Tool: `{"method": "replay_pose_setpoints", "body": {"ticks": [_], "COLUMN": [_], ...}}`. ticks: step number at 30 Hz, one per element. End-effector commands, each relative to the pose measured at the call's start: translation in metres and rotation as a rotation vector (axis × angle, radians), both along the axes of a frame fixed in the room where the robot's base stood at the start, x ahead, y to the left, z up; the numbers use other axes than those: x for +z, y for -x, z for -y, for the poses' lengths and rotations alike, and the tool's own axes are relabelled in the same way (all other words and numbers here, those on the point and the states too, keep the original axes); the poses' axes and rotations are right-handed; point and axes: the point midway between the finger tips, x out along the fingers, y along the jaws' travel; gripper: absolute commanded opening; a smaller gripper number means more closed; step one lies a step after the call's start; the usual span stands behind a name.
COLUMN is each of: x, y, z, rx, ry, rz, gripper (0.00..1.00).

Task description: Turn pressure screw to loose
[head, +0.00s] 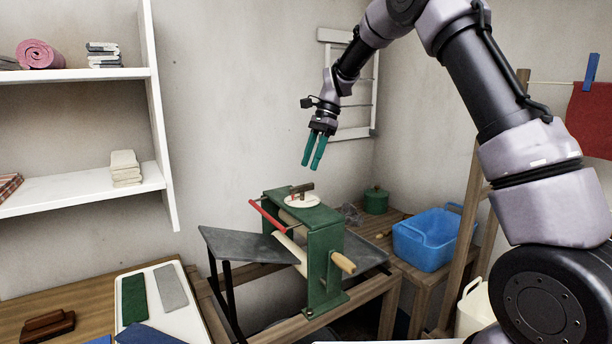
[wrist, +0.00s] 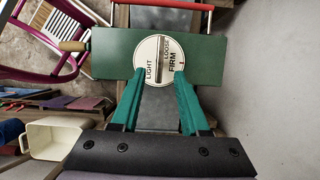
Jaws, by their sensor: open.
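The green mangle (head: 328,262) stands on a wooden bench. On its flat green top is a round white dial (head: 289,203), marked LIGHT, LOOSE and FIRM in the wrist view (wrist: 146,50). The pressure screw (head: 303,188) is a dark bar handle across this dial. In the wrist view the pressure screw (wrist: 159,50) runs roughly up and down the picture, between LIGHT and the other two words. I cannot tell which mark it points to. My gripper (head: 311,168) is open and empty, above the screw and apart from it. Its green fingers (wrist: 159,73) point down towards the dial.
A red bar (head: 267,215) and a wooden crank handle (head: 343,262) stick out from the mangle. A grey feed board (head: 245,246) lies to its left. A blue basin (head: 425,240) and a green pot (head: 376,201) stand to the right. The air around the screw is clear.

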Motion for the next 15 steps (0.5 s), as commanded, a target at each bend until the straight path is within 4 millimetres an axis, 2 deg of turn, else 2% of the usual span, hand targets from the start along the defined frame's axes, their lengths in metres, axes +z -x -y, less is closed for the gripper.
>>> {"method": "replay_pose_setpoints", "body": {"ticks": [1, 6, 15], "x": [0.01, 0.031, 0.04], "y": [-0.003, -0.008, -0.009], "z": [0.003, 0.011, 0.014], "rx": [-0.002, 0.0, 0.0], "ry": [-0.001, -0.001, 0.001], "rz": [0.004, 0.001, 0.0], "gripper": [0.45, 0.45, 0.45]}}
